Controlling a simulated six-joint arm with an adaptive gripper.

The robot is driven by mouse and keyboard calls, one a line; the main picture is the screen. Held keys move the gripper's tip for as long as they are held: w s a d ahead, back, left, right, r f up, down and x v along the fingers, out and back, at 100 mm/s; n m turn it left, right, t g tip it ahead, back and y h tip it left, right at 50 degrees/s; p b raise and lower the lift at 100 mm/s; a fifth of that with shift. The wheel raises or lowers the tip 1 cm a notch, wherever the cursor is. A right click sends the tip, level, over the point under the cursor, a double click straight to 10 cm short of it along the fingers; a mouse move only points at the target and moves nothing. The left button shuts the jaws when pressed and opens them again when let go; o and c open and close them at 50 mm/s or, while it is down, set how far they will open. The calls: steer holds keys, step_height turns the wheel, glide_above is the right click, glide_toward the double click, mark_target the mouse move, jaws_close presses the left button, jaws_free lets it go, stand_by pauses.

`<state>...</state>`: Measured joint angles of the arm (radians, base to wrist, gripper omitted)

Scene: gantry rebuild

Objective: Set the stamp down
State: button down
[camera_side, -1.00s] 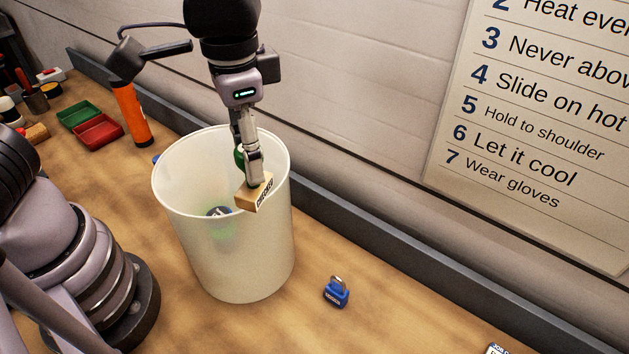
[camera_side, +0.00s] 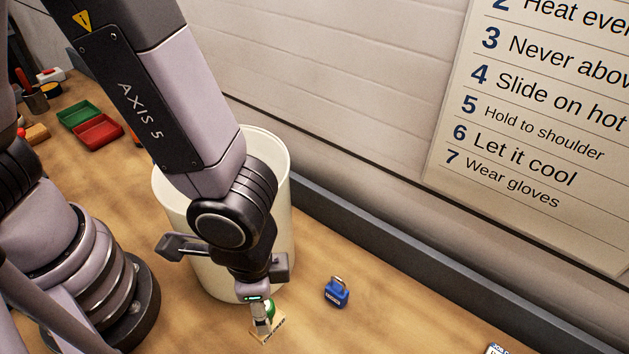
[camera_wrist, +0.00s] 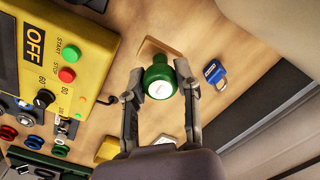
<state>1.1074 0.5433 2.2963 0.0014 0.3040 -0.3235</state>
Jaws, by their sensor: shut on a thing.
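The stamp is a pale wooden block (camera_side: 270,331) with a green knob handle (camera_wrist: 160,82). My gripper (camera_side: 262,322) is shut on the green handle, with one finger on each side of it in the wrist view (camera_wrist: 160,76). The stamp is upright, block down, low over the wooden table in front of the white bin (camera_side: 205,268). I cannot tell whether the block touches the table. My gripper partly hides the handle in the side view.
A yellow control box (camera_wrist: 65,55) is at left in the wrist view. Red (camera_side: 98,133) and green (camera_side: 78,113) trays lie at the back left.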

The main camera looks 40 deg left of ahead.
step_height(320, 180, down, 11)
steer(key=shift+f, duration=0.15)
stand_by(0.4)
steer(key=shift+f, duration=0.15)
steer(key=c, duration=0.8)
jaws_free()
step_height(320, 180, up, 12)
steer(key=shift+r, duration=0.2)
